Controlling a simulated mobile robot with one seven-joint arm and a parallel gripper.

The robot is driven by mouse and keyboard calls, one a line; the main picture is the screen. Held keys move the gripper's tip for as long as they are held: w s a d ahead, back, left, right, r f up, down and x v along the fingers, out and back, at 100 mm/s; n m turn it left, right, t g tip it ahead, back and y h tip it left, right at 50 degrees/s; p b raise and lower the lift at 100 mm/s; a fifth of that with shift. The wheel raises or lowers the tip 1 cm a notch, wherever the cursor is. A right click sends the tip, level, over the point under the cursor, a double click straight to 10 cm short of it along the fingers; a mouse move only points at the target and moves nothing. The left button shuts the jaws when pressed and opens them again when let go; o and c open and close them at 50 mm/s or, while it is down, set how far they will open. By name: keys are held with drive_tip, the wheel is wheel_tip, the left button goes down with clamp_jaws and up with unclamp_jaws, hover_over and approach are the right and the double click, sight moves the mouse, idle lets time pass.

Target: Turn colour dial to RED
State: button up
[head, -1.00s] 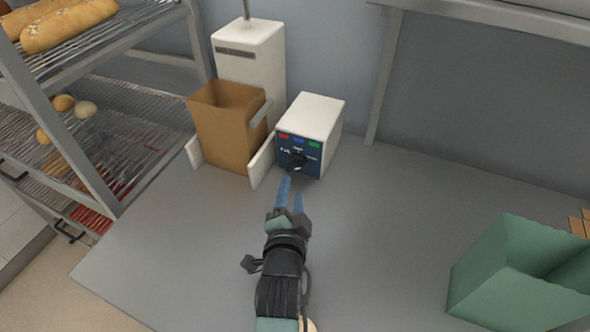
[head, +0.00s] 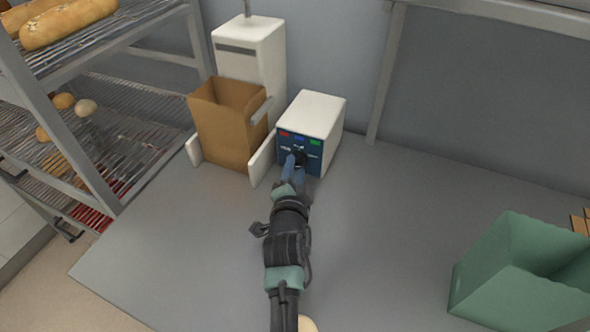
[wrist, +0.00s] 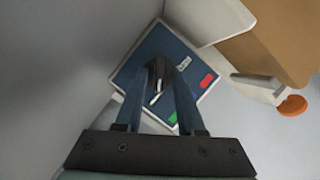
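The colour dial (head: 300,158) is a black knob on the dark blue front of a white box (head: 319,112). Above it are a red patch (head: 284,134) at left, a blue patch (head: 299,139) in the middle and a green patch (head: 315,142) at right. My gripper (head: 294,165) is at the dial. In the wrist view its two blue fingers (wrist: 162,78) are apart, one on each side of the dial (wrist: 157,73); I cannot tell whether they touch it. White marks show on the dial, but which colour it points to is unclear. The red patch (wrist: 208,80) and green patch (wrist: 172,118) show there too.
A brown open container (head: 228,130) in a white stand with a tall white column (head: 250,60) is close on the left of the box. A green bin (head: 490,270) stands at right. A bread rack (head: 60,140) is at far left. The counter between is clear.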

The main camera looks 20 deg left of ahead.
clamp_jaws()
drive_tip(key=n, duration=0.1)
drive_tip(key=n+h, duration=0.1)
drive_tip(key=n+g+h+b, duration=0.1)
drive_tip(key=shift+a+r+n, duration=0.1)
drive_tip(key=shift+a+n, duration=0.15)
drive_tip(key=shift+n, duration=0.15)
drive_tip(key=n+h, duration=0.1)
drive_tip(key=n+h+b, duration=0.1)
drive_tip(key=n, duration=0.1)
drive_tip(key=shift+a, duration=0.25)
drive_tip(key=n+h+b, duration=0.2)
drive_tip(key=n, duration=0.1)
drive_tip(key=n+h+b, duration=0.1)
drive_tip(key=shift+a+h, duration=0.25)
drive_tip(key=shift+h, duration=0.05)
drive_tip(key=n+h+b, duration=0.1)
drive_tip(key=n, duration=0.1)
drive_tip(key=n+h+b, duration=0.1)
drive_tip(key=n, duration=0.1)
drive_tip(key=shift+a+f+t+h+b, duration=0.15)
drive_tip(key=shift+f+t+h+b, duration=0.05)
drive_tip(key=shift+t+h+b, duration=0.1)
drive_tip(key=shift+n, duration=0.3)
